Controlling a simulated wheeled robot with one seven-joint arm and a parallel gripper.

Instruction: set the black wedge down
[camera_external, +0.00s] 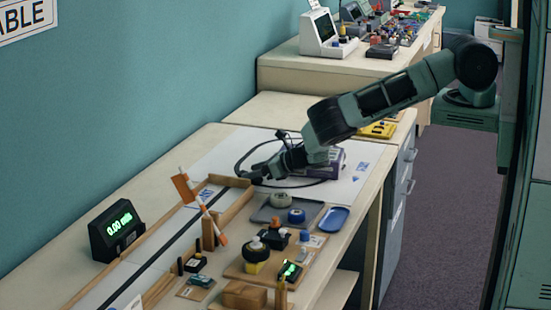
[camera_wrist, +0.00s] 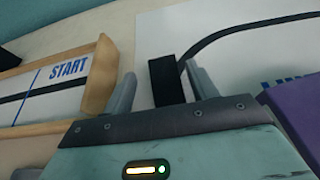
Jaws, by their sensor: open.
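The black wedge (camera_wrist: 167,82) shows in the wrist view as a dark block between my gripper's two grey fingers. My gripper (camera_wrist: 161,72) is open around it, with a visible gap on the left finger's side and the right finger close beside it. The wedge appears to rest on the table by the edge of the white sheet, but its underside is hidden. In the external view my gripper (camera_external: 262,174) is low over the table, near the end of the wooden-railed track; the wedge is hard to make out there.
The wooden-railed track (camera_wrist: 98,77) with a START label lies left of the wedge. The white sheet (camera_external: 228,148) with a black curved line lies beyond. A purple box (camera_wrist: 295,108) is close on the right. A grey tray (camera_external: 262,214) with rolls stands nearer the camera.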

